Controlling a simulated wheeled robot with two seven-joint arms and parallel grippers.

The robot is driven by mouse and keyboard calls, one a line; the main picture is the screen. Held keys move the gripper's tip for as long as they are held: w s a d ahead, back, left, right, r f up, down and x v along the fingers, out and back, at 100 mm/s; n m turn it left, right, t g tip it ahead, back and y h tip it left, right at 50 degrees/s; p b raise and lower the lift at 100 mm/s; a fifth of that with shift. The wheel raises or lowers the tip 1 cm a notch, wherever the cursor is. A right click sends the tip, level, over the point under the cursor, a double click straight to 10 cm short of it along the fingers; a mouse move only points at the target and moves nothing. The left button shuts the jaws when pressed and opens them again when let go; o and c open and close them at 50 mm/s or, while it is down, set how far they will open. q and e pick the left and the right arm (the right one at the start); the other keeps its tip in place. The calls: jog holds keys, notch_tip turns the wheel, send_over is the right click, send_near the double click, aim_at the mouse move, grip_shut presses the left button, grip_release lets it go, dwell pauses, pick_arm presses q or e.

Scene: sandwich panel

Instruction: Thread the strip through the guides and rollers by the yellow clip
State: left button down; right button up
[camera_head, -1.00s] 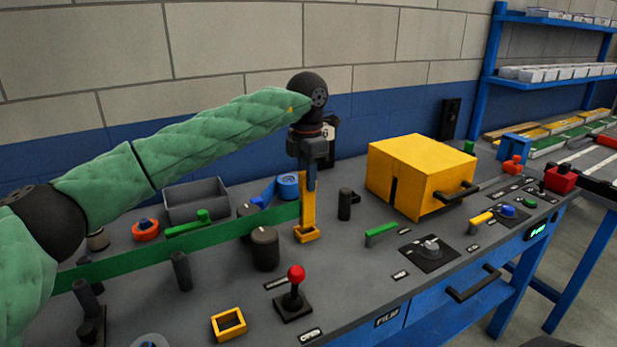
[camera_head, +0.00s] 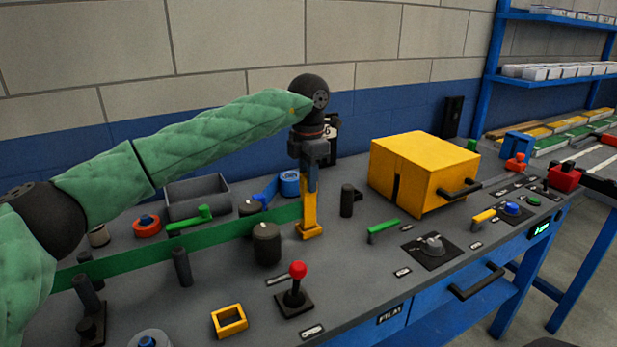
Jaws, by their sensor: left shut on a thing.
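My left gripper (camera_head: 309,185) points down and is shut on the yellow clip (camera_head: 309,214), low over the panel top. The green strip (camera_head: 135,260) runs from the clip leftward, on edge, to the lower left, where my arm hides its far end. A dark roller (camera_head: 266,245) stands close in front of the strip near the clip. A thinner dark post (camera_head: 182,267) stands in front of the strip further left. Another dark post (camera_head: 347,201) stands just right of the clip. My right gripper is out of view.
A yellow box (camera_head: 424,168) with a dark slot in its left side stands to the right. A red-knobbed lever (camera_head: 297,280) and a yellow square frame (camera_head: 229,320) are in front. A grey bin (camera_head: 197,196) and blue tape roll (camera_head: 289,183) lie behind the strip.

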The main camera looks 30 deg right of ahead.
pick_arm(q)
jog(key=shift+r, duration=0.75)
dwell(0.8)
jog(key=shift+f+b, duration=0.9)
jog(key=shift+f, duration=0.65)
jog(key=c, duration=1.1)
grip_release()
jog(key=shift+r, duration=0.1)
jog(key=shift+r+p, duration=1.55)
jog(key=shift+r, duration=2.9)
